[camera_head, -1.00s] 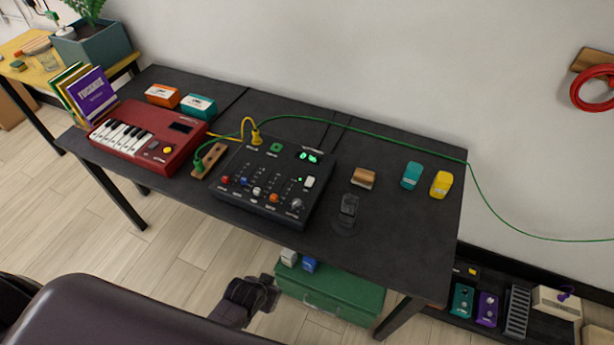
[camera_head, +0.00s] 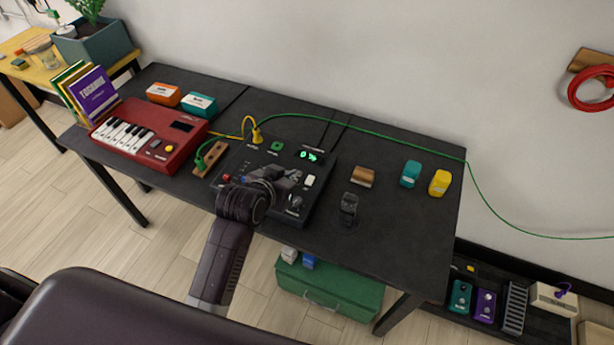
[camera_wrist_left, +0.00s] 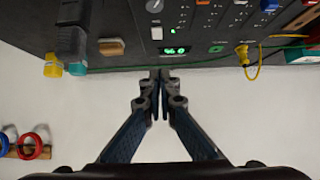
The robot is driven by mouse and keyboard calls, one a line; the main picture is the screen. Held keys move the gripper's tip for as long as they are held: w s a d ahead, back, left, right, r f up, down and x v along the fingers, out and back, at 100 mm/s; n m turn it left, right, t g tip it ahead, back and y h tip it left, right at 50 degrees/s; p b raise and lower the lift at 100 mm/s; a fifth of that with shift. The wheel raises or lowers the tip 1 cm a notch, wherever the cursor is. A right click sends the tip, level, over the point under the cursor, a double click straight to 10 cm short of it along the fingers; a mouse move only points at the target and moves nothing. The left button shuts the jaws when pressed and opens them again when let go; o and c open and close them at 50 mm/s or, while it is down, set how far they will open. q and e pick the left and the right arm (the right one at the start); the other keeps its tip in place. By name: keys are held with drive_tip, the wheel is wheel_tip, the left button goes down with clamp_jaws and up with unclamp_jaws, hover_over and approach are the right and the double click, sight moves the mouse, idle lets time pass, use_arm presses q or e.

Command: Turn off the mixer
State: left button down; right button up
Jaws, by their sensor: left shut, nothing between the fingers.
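The black mixer (camera_head: 262,158) sits on the dark table, and its small display (camera_head: 310,156) glows green. A white switch (camera_head: 309,181) is on its right side, below the display. My left gripper (camera_head: 296,177) is shut and empty over the mixer, just left of the white switch. The arm hides most of the mixer's sliders and coloured knobs. In the left wrist view the shut fingertips (camera_wrist_left: 160,74) show in front of the lit display (camera_wrist_left: 173,50) and the white switch (camera_wrist_left: 156,33). I cannot tell whether they touch the mixer. My right gripper is not in view.
A red keyboard (camera_head: 150,137) stands left of the mixer. A green cable (camera_head: 385,137) and a yellow cable (camera_head: 232,136) run behind it. A small dark object (camera_head: 349,206), a wooden block (camera_head: 363,177), and teal (camera_head: 411,173) and yellow (camera_head: 439,183) items lie to the right.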

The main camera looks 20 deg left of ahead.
use_arm(q)
drive_tip(key=shift+f, duration=0.1)
drive_tip(key=p, duration=0.1)
hover_over(310, 179)
drive_tip(key=s, duration=0.2)
drive_tip(key=f, duration=0.6)
drive_tip(key=shift+a, duration=0.25)
wheel_tip(310, 179, down, 2)
drive_tip(key=shift+w+f, duration=0.1)
drive_tip(key=shift+f, duration=0.15)
drive_tip(key=shift+w+f, duration=0.1)
drive_tip(key=shift+f, duration=0.7)
drive_tip(key=shift+f, duration=0.1)
drive_tip(key=shift+f, duration=0.15)
drive_tip(key=shift+w, duration=0.15)
drive_tip(key=shift+w+d+r, duration=0.15)
drive_tip(key=shift+w+r, duration=0.15)
drive_tip(key=shift+w, duration=0.4)
